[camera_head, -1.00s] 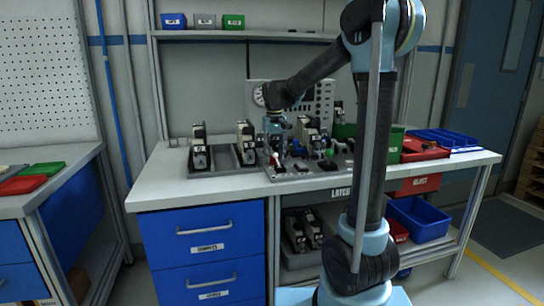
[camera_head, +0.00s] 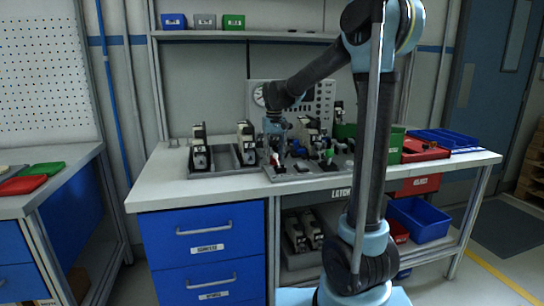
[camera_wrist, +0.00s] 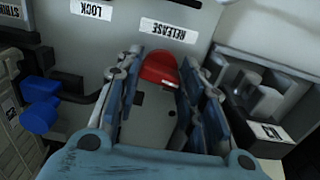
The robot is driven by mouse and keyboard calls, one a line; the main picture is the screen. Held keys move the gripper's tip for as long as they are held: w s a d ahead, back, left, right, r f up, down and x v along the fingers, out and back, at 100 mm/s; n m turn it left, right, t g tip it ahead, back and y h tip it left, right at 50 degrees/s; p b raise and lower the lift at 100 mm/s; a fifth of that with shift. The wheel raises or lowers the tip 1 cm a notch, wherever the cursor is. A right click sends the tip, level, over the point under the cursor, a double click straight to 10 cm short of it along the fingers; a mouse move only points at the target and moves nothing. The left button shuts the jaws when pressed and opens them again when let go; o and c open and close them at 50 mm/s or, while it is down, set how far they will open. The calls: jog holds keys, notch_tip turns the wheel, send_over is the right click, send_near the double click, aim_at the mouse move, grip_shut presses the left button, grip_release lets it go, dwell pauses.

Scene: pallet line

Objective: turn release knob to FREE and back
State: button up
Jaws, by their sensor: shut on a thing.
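In the wrist view a red release knob (camera_wrist: 158,69) sits on a grey panel under an upside-down RELEASE label (camera_wrist: 169,30). My gripper (camera_wrist: 160,64) has its two fingers on either side of the knob and is shut on it. I cannot read a FREE mark or tell the knob's angle. In the head view my gripper (camera_head: 272,148) is low over the fixture on the bench, and the knob is too small to make out there.
On the bench (camera_head: 235,186), dark latch units (camera_head: 200,155) stand left, a red bin (camera_head: 425,148) right. The bench's front left is clear.

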jog(key=shift+s, duration=0.15)
jog(key=o, duration=1.1)
notch_tip(320, 180, up, 12)
jog(key=shift+f, duration=0.1)
jog(key=s+d+f+m+t, duration=0.1)
jog(key=s+d+f, duration=0.75)
jog(key=s, duration=0.35)
jog(key=s+d+f+m+t, duration=0.1)
jog(key=s+d+f, duration=0.6)
jog(key=s+d, duration=0.4)
jog(key=shift+m, duration=0.6)
jog(key=s+f, duration=0.2)
jog(key=f, duration=0.1)
jog(key=s+d+f, duration=0.1)
jog(key=s+f, duration=0.5)
jog(key=f, duration=0.1)
jog(key=shift+s+d, duration=0.15)
jog(key=shift+s, duration=0.1)
